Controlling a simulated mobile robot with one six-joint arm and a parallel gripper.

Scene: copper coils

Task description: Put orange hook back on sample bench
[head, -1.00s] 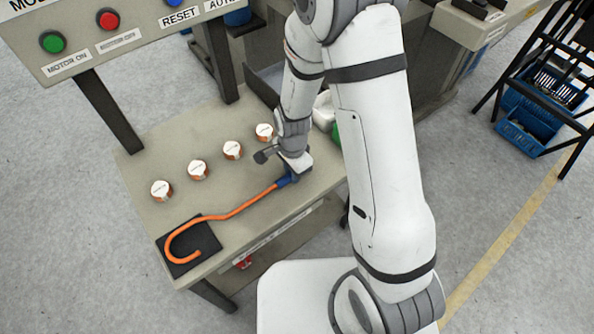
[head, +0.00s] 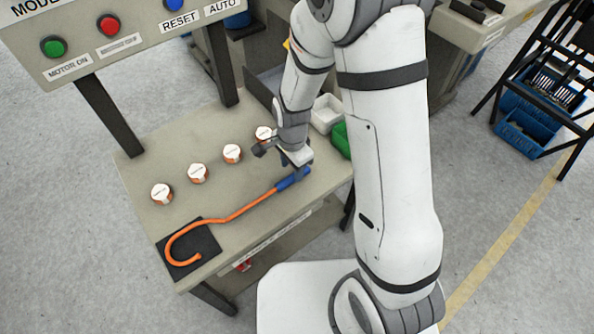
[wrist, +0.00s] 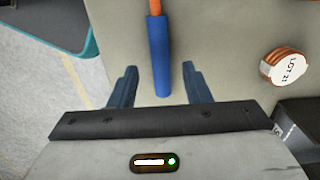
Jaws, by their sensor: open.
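The orange hook (head: 232,214) lies on the sample bench (head: 140,205), its curved end over a black mat (head: 208,238) at the bench's front left corner. Its blue handle (head: 293,179) points to the right, near the bench's front edge. In the wrist view the blue handle (wrist: 159,58) lies between the two spread blue fingers of my gripper (wrist: 158,80), with gaps on both sides. My gripper is open and just above the handle's end. In the head view the wrist partly hides the fingers.
Several copper coils (head: 197,173) stand in a row behind the hook; one coil (wrist: 286,67) shows at right in the wrist view. A white bin (head: 327,113) and a green bin (head: 342,139) stand at the bench's right. A button panel (head: 120,30) rises at the back.

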